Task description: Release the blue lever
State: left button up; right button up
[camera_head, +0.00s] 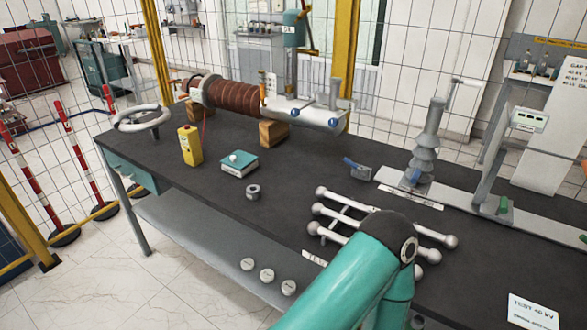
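A small blue lever (349,162) shows on a grey clamp-like block (362,173) on the dark bench top, right of the middle. Another small blue part (413,176) sits at the base of the grey ribbed insulator (425,150) to its right. I cannot tell from this view how either blue part is latched. Neither of my grippers is in view. Only a teal link of one of my arms rises from the bottom edge, with its joint over the bench, and hides part of the bench top.
The bench (290,185) also holds a brown ribbed bushing (235,97), a yellow box (190,145), a teal box (239,164), a metal ring (253,191) and a rack of ball-ended rods (340,207). A grey upright post (494,165) stands at right. Wire fencing runs behind.

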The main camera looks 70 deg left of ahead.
aim_at(364, 171)
jog(key=z, duration=0.5)
jog(key=i, duration=0.2)
jog(key=u, duration=2)
jog(key=k, duration=0.5)
jog(key=z, duration=5.5)
jog(key=k, duration=0.5)
jog(key=u, duration=5.7)
